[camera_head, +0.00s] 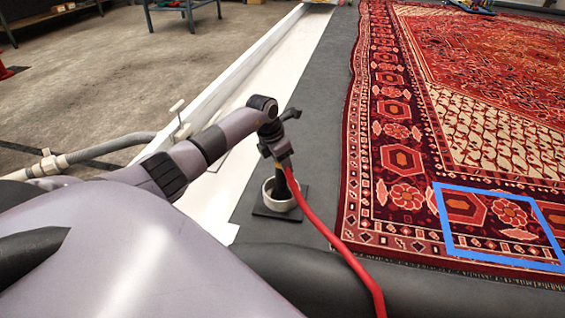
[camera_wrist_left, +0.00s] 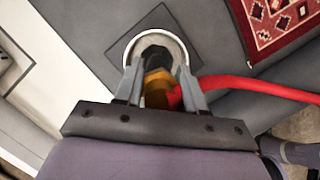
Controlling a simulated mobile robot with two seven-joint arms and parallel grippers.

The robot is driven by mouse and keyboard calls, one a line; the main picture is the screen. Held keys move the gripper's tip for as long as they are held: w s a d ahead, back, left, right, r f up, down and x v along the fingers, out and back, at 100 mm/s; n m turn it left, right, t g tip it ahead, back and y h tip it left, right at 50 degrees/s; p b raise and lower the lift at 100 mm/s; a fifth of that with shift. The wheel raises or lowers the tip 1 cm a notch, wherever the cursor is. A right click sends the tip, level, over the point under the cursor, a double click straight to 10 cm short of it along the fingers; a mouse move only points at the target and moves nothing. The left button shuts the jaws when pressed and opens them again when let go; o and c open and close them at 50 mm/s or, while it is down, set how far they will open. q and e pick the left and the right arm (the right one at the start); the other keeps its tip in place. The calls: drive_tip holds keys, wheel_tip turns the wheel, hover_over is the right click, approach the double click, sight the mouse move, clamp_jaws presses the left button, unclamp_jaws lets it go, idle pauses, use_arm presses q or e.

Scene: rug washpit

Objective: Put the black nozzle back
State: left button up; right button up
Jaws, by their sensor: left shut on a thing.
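The black nozzle (camera_head: 283,182) points down with its lower end at the mouth of a white round holder (camera_head: 272,199) on a dark square plate. I cannot tell whether it touches the holder's bottom. My left gripper (camera_head: 281,162) is above the holder, shut on the nozzle. In the left wrist view, my left gripper (camera_wrist_left: 158,88) has its fingers either side of a brass-coloured part and the red hose end. The white holder (camera_wrist_left: 157,46) shows as a ring just beyond the fingertips, and the nozzle's tip is mostly hidden there. My right gripper is not in view.
The red hose (camera_head: 322,228) runs from the nozzle down and right over a dark rounded edge. A patterned red rug (camera_head: 410,150) with a blue rectangular outline (camera_head: 447,226) lies to the right. A white channel (camera_head: 262,85) and a grey pipe (camera_head: 110,146) are at left.

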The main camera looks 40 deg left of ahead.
use_arm(q)
drive_tip(key=shift+f, duration=0.1)
drive_tip(key=o, duration=1.1)
drive_tip(key=shift+c, duration=0.2)
drive_tip(key=shift+r, duration=0.2)
